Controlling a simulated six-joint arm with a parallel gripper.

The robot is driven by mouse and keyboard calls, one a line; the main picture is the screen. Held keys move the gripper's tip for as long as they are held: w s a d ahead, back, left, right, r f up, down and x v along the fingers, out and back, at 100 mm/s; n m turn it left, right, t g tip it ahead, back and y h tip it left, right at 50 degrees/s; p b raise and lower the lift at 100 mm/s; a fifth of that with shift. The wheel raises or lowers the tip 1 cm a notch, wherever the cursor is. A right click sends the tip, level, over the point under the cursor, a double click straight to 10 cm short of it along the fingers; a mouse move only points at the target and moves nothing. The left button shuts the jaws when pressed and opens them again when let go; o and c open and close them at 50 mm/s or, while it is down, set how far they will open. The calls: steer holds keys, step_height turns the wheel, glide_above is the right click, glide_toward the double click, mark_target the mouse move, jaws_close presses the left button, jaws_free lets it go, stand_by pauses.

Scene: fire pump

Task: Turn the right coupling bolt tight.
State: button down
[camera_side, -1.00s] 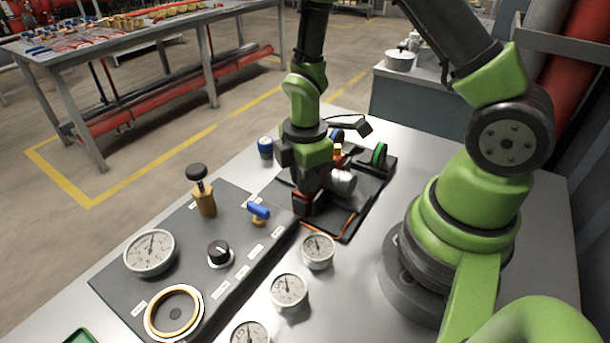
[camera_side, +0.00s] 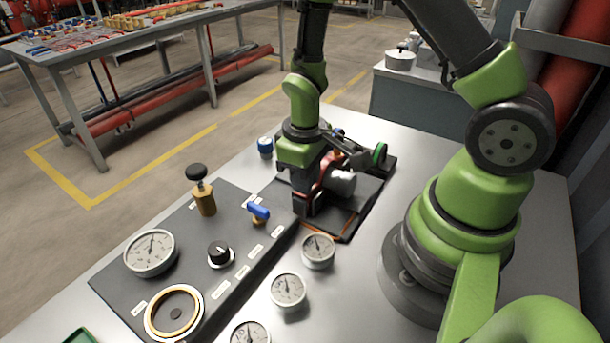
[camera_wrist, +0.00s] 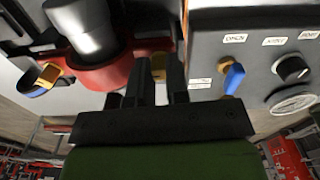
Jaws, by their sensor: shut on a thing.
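In the wrist view my gripper (camera_wrist: 160,80) has its two dark fingers closed on a small gold bolt head (camera_wrist: 158,66), seen as the right coupling bolt. The bolt sits at the right side of the red coupling (camera_wrist: 92,80), from which a grey metal cylinder (camera_wrist: 90,30) rises. In the side view my gripper (camera_side: 304,200) is low over the dark pump base (camera_side: 345,222), in front of the grey cylinder (camera_side: 342,182). The bolt and fingertips are hard to make out there.
Left of the coupling in the wrist view is a gold fitting with a blue part (camera_wrist: 42,78). A panel with a blue-handled valve (camera_side: 258,211), black knob (camera_side: 219,252) and large gauge (camera_side: 150,251) lies close by. A green ring (camera_side: 379,154) stands behind.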

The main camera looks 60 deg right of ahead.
steer(key=m, duration=1.1)
steer(key=shift+m, duration=0.4)
stand_by(0.3)
steer(key=c, duration=1.1)
jaws_free()
steer(key=shift+r, duration=4)
